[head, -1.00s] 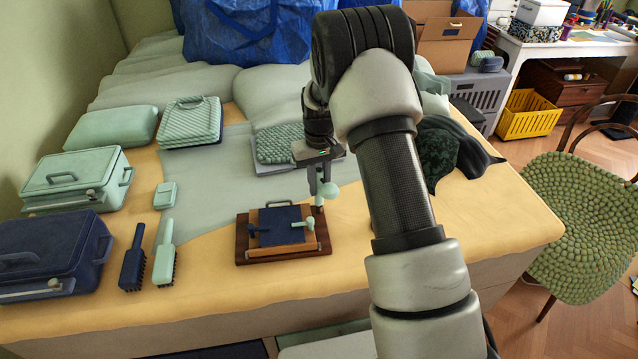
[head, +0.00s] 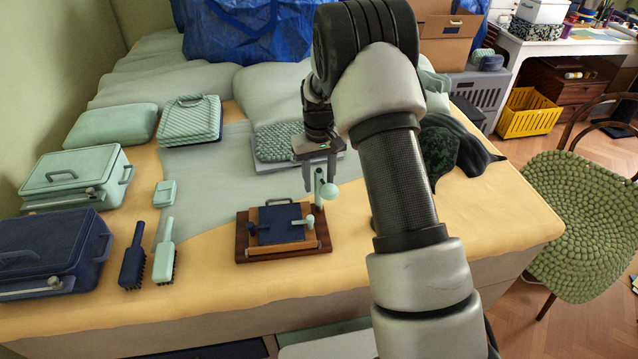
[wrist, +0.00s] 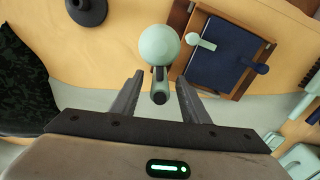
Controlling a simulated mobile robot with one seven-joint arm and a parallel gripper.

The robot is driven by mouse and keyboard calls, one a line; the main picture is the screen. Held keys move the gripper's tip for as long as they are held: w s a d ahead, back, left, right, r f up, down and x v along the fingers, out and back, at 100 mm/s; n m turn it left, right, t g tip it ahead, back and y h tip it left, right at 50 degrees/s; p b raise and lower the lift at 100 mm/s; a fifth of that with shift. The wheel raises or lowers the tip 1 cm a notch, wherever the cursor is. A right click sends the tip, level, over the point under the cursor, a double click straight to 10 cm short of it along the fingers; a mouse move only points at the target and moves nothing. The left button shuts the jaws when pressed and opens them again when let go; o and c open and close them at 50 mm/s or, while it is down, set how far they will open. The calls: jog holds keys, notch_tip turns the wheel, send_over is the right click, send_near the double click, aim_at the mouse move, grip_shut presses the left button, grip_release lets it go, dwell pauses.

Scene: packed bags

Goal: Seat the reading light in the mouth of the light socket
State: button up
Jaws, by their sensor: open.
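The reading light (head: 330,191) has a pale mint round head and a slim stem. In the wrist view the light's round head (wrist: 159,45) lies just beyond the fingertips. The stem's top shows between the open fingers (wrist: 160,82), with gaps on both sides.
A navy case (head: 280,222) with a mint peg and a navy peg lies on the board. Two brushes, mint (head: 165,247) and navy (head: 132,262), lie left. A dark round base (wrist: 88,10) stands nearby. Bare yellow surface lies right of my arm.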

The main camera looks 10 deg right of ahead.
notch_tip(320, 180, up, 15)
jog(key=p, duration=0.2)
jog(key=shift+r, duration=0.2)
